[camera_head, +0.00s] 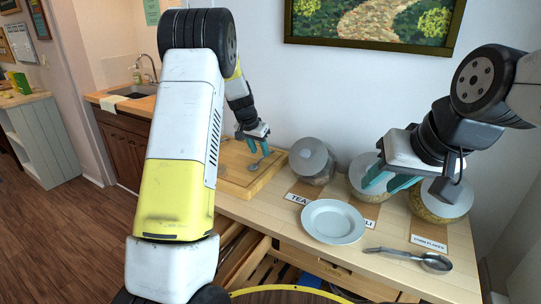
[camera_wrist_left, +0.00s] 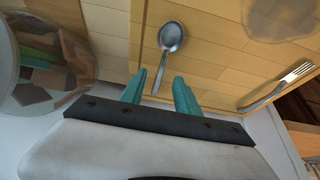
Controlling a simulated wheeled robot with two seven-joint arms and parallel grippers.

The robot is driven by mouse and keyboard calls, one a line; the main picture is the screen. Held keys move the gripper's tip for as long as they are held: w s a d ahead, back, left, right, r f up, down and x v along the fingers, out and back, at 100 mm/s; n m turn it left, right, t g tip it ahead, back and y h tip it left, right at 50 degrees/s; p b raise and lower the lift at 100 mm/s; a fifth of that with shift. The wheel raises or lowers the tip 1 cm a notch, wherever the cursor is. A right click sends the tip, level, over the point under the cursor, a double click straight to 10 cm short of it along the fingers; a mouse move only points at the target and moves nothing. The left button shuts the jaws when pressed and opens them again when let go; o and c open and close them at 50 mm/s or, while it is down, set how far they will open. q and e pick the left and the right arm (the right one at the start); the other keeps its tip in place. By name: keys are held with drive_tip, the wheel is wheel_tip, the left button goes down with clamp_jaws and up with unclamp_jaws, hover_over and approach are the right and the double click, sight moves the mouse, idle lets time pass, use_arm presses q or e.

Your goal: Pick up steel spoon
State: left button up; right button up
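A steel spoon (camera_head: 258,162) lies on the wooden board (camera_head: 229,178) on the counter. In the left wrist view the spoon's bowl (camera_wrist_left: 171,38) is beyond the fingertips, and its handle runs back toward the gap between them. My left gripper (camera_head: 252,146) is over the board at the spoon's handle. In the left wrist view its teal fingers (camera_wrist_left: 160,80) stand apart on either side of the handle, with gaps visible; contact with the board is unclear. My right gripper (camera_head: 386,179) is open and empty, in front of the jars.
A white plate (camera_head: 333,222) sits on the counter, with glass jars (camera_head: 311,160) behind it and to the right. A fork (camera_wrist_left: 278,88) lies right of the spoon in the left wrist view. Open drawers (camera_head: 246,258) are below the counter's front edge.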

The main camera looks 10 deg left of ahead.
sight(262, 157)
use_arm(q)
drive_tip(key=x, duration=0.4)
drive_tip(key=shift+w+r, duration=0.1)
clamp_jaws()
drive_tip(key=shift+r, duration=0.15)
wheel_tip(262, 157, up, 4)
drive_tip(key=shift+f, duration=0.15)
drive_tip(key=s, duration=1)
drive_tip(key=s+r, duration=0.1)
drive_tip(key=s, duration=0.5)
drive_tip(key=shift+a, duration=0.1)
idle(1.2)
